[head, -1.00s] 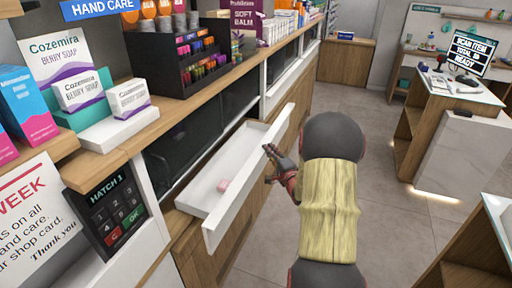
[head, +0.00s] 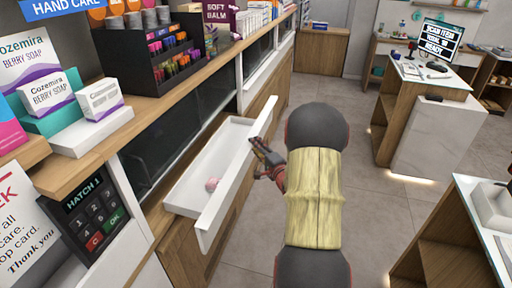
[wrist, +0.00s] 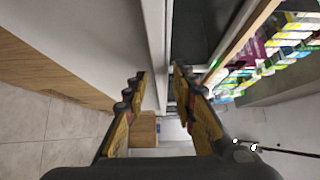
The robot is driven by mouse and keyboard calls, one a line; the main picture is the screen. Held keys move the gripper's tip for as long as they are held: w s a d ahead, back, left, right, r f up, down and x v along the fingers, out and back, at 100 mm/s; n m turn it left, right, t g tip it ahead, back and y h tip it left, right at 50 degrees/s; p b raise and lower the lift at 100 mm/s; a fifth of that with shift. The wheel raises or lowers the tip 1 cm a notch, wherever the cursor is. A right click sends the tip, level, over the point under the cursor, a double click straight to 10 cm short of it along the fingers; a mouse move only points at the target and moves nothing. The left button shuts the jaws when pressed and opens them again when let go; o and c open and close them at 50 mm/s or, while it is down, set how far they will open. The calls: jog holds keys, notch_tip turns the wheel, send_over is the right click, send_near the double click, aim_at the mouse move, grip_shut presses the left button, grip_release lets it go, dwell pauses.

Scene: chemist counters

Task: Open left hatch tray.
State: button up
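The left hatch tray (head: 222,150) is a white drawer that stands pulled out from the counter below the dark hatch window. Its tall white front panel (head: 238,172) faces the aisle. A small pink item (head: 211,184) lies inside the tray. My gripper (head: 262,150) is at the upper edge of the front panel, toward its far end. In the wrist view my gripper (wrist: 158,86) has its fingers apart, with a white panel edge (wrist: 155,45) running between them. I cannot tell whether either finger touches it.
The HATCH 1 keypad (head: 95,212) is on the counter front at left. Soap boxes (head: 50,95) and a black display rack (head: 150,60) stand on the counter. A checkout desk (head: 435,130) and a shelf unit (head: 455,235) are at right. Floor between is clear.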

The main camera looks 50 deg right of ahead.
jog(key=shift+o, duration=0.4)
jog(key=v, duration=1.2)
dwell(0.3)
